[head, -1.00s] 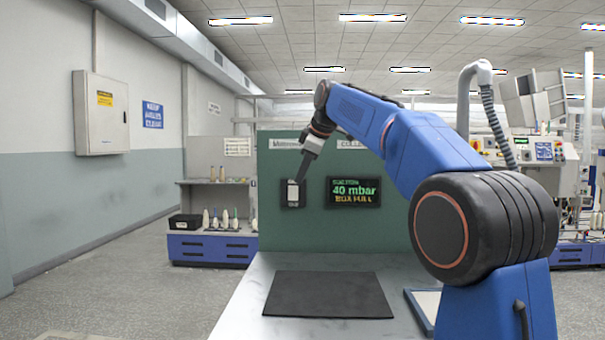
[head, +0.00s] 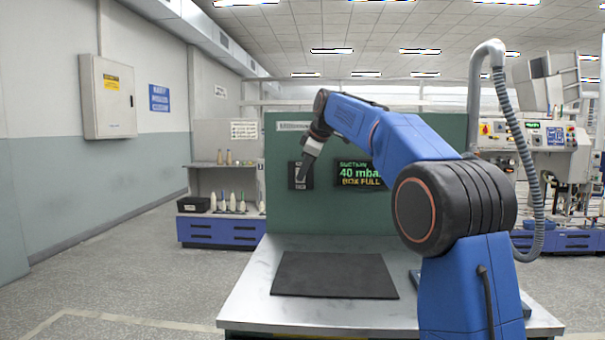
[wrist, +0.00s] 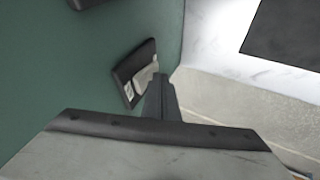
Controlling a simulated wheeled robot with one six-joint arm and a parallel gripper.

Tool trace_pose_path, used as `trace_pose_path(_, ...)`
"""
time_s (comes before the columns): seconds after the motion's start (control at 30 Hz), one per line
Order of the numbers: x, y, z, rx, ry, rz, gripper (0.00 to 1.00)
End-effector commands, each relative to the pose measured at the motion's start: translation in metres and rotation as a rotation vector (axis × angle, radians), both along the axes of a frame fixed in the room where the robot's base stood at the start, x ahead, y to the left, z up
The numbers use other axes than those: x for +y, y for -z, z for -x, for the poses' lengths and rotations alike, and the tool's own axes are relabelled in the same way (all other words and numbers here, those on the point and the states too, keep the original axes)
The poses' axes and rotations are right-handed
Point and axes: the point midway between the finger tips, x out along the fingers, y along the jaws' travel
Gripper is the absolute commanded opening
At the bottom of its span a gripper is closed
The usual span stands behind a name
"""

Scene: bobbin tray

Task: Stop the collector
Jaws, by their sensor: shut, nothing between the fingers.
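A dark switch plate (head: 292,172) is fixed on the green panel (head: 400,221), left of a display (head: 360,174). The display reads suction, 40 mbar and box full. My gripper (head: 301,181) is shut and empty, pointing down at the lower part of the plate and covering some of it. In the wrist view the plate (wrist: 124,76) holds a pale rocker, and the tip of my gripper (wrist: 155,82) is at the rocker's lower end. I cannot tell whether it touches. The rocker's position is unclear.
A table (head: 255,285) with a black mat (head: 335,275) stands in front of the panel. A grey hose (head: 520,150) hangs at the right. A shelf with bobbins (head: 222,232) is behind at the left. The floor at the left is clear.

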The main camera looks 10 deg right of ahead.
Motion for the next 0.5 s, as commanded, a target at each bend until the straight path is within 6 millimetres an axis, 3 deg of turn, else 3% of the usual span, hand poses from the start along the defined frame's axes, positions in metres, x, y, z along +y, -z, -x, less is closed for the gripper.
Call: trace_pose_path(0.5, -0.0016, 0.0049, -0.0043, 0.000, 0.000, 0.000, 0.00)
